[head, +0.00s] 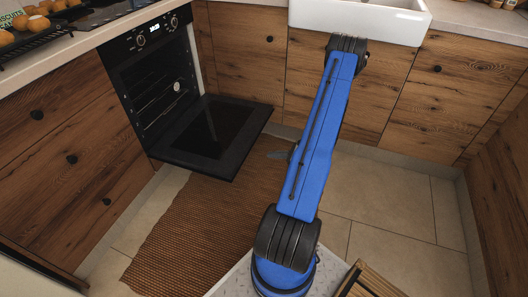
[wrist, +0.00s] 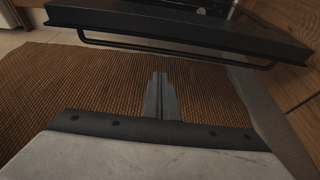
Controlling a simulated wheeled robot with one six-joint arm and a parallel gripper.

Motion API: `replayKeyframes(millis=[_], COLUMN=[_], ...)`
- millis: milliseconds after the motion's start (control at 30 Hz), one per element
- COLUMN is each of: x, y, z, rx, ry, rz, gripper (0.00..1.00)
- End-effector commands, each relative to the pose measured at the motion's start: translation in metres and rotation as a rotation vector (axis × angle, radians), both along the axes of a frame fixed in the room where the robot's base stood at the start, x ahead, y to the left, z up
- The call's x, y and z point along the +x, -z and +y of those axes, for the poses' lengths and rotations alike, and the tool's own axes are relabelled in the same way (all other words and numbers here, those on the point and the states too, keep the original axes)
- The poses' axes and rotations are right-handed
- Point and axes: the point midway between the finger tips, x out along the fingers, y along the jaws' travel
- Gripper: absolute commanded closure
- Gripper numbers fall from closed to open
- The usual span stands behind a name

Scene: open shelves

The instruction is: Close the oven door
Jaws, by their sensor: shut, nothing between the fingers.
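The black oven (head: 153,80) stands in the wooden cabinets at the left of the head view. Its door (head: 213,132) is folded down and lies about level, wide open. In the wrist view the door (wrist: 180,22) crosses the top, with its dark bar handle (wrist: 170,48) along the near edge. My gripper (wrist: 159,76) is shut and empty, pointing toward the door, a little short of the handle in the picture. In the head view my gripper (head: 278,155) shows only partly, low beside the door's right front corner; my blue arm hides the rest.
A brown woven rug (head: 185,225) covers the floor before the oven. A white sink (head: 350,20) and wooden cabinets (head: 440,95) stand behind my arm. Tiled floor at right is clear (head: 400,205). A wooden slatted item (head: 368,283) shows at the bottom.

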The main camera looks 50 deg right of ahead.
Motion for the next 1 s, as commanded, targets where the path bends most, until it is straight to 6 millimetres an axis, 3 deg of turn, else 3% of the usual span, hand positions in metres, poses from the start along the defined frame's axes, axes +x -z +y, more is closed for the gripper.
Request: replayKeyframes(millis=[667,1000], x=[0.086,0.085], y=[0.036,-0.001], z=[0.037,0.035], rx=[-0.001,-0.001], ry=[-0.006,-0.003], rz=[0.000,0.000], gripper=[1.00,1.00])
